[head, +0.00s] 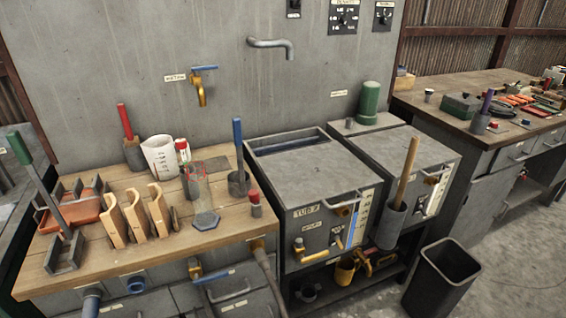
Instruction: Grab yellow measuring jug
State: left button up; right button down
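A yellow jug-shaped container (345,272) stands on the low dark shelf under the grey tub unit, partly in shadow. It is small in the picture, so I cannot make out any scale marks on it. A white measuring jug (160,155) with dark markings stands upright at the back of the wooden bench top. Neither of my grippers shows in the head view.
The wooden bench (135,252) carries wooden holders and several upright tools. The tub unit (318,190) has taps and a tool holder (390,222) on its front. A black bin (441,279) stands on the floor to the right. Hoses hang at the bench front.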

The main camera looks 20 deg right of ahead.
aim_at(345, 269)
jog(key=z, duration=1.05)
